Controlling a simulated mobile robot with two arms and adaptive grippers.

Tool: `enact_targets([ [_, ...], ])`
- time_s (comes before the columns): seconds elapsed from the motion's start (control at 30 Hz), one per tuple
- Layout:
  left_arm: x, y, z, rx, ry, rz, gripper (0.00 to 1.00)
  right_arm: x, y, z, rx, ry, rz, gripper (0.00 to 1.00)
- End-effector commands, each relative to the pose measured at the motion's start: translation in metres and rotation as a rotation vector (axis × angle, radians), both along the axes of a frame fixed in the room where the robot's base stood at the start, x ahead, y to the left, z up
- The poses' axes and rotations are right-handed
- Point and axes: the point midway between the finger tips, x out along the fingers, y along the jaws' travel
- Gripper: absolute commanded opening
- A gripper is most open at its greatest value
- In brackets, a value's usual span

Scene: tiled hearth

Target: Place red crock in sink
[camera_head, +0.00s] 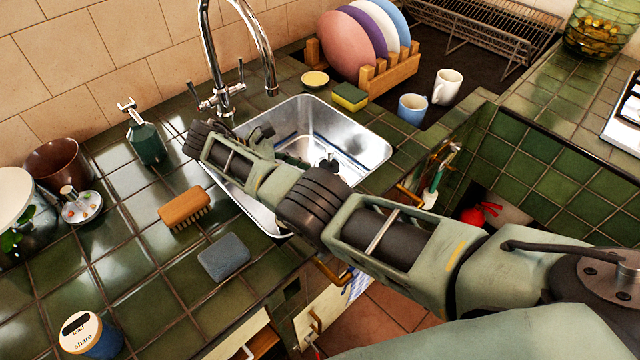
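The steel sink (376,150) is set into the green tiled counter, and my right arm crosses over it from the lower right. Dark parts of what looks like my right gripper (262,134) show behind the arm, over the sink's left part. My own arm hides most of this gripper, so its opening and any grasp are unclear. I cannot make out a red crock; part of the sink's inside is hidden by my arm. A dark brown, flared pot (52,160) stands at the far left. My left gripper is not in view.
A faucet (212,50) rises behind the sink. A brush (184,208), grey sponge (223,256) and green bottle (146,140) stand left of it. A plate rack (390,74), blue cup (412,108) and white mug (447,87) are behind right. A red object (478,215) sits below the counter.

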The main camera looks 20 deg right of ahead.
Motion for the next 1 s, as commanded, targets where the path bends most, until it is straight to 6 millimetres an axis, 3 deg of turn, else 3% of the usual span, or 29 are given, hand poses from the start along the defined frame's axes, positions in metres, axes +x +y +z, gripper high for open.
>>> enact_targets([
  [0.2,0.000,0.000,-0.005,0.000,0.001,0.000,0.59,0.004,0.017,0.013,0.000,0.000,0.000,0.52],
  [0.77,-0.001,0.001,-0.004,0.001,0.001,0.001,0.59,0.005,0.018,0.016,0.000,0.001,-0.001,0.52],
  [1.0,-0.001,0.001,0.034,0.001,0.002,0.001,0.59,0.005,0.018,0.055,0.000,-0.001,-0.001,0.52],
])
